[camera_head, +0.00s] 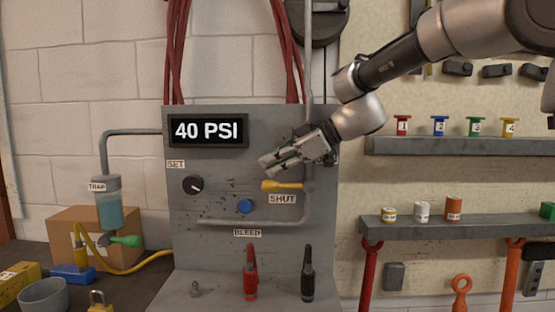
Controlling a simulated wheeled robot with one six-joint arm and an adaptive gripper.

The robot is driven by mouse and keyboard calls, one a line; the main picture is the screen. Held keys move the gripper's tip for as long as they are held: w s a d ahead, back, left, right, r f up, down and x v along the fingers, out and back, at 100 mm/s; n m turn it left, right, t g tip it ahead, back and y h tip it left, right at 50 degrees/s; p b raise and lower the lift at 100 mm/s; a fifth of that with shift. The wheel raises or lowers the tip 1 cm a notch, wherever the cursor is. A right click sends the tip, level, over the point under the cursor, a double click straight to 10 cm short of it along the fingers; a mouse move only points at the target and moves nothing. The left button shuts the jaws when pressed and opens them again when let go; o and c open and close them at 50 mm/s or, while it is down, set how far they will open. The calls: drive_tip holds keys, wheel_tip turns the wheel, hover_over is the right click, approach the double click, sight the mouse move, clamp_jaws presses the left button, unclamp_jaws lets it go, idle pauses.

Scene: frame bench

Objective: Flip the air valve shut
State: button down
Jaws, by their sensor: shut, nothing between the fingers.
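The air valve's yellow lever (283,186) lies about horizontal on the grey panel (190,250), pointing left from the pipe fitting at its right end. A SHUT label (283,199) is just below it. My gripper (268,164) is shut and empty, just above the lever and in front of the panel. Its fingers point left and slightly down. I cannot tell whether they touch the lever. The gripper and wrist hide part of the panel's upper right and of the vertical pipe.
A 40 PSI display (207,131), a black SET knob (193,185) and a blue BLEED button (245,206) are on the panel. Red and black tools (307,272) stand at its base. Shelves (460,228) with small items are on the right. Red hoses (178,50) hang above.

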drive_tip(key=shift+a+f, duration=0.2)
drive_tip(key=shift+f, duration=0.1)
idle(0.4)
